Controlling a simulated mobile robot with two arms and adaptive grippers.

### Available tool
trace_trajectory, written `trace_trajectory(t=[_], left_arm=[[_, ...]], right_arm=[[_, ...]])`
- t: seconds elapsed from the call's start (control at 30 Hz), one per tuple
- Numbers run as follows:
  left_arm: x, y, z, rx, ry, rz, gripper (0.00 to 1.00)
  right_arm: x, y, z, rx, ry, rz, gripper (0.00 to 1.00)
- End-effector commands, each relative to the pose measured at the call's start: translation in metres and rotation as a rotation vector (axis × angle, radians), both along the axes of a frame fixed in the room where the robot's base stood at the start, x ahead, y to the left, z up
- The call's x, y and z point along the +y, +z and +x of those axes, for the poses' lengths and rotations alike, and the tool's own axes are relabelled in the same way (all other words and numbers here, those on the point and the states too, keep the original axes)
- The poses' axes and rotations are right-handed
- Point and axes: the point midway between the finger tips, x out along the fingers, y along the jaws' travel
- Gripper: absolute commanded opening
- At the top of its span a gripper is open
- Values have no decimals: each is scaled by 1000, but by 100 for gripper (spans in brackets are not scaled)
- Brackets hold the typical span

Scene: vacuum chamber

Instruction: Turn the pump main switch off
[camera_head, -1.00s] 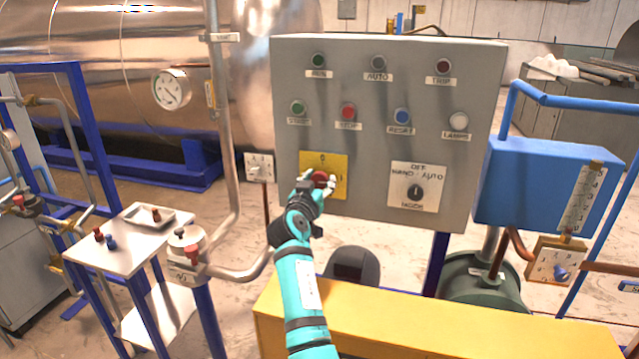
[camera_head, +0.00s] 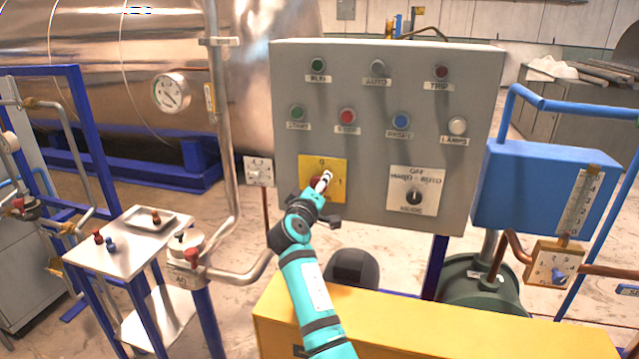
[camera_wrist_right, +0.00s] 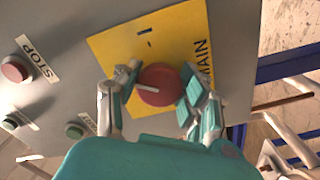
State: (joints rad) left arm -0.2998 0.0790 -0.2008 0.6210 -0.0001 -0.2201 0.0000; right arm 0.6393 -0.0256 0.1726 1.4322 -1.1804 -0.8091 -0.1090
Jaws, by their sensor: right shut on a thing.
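The pump main switch is a round red knob on a yellow plate (camera_head: 335,168) at the lower left of the grey control panel. In the right wrist view the red knob (camera_wrist_right: 168,82) has a white line pointing left, towards the STOP button side, which is the plate's top side marked 0 in the head view. The mark 1 is at the plate's right. My right gripper (camera_head: 320,184) is shut on the knob, with one finger on each side, in the wrist view too (camera_wrist_right: 160,90). It partly hides the knob in the head view. My left gripper is not in view.
The grey panel (camera_head: 480,120) also has several lamps and buttons and a mode selector (camera_head: 414,197). The red STOP button (camera_head: 347,116) is above the yellow plate. A blue box (camera_head: 520,190) stands to the right, a pipe (camera_head: 225,140) to the left, and a yellow surface (camera_head: 450,330) below.

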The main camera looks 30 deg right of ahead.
Motion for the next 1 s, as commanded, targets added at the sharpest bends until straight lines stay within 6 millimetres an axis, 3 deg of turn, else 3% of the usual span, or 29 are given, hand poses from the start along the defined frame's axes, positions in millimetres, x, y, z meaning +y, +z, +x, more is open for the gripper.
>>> trace_trajectory(t=[0.5,1.0], left_arm=[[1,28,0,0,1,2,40],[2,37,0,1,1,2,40]], right_arm=[[0,4,0,334,0,-287,9],[0,2,0,460,1,-395,9]])
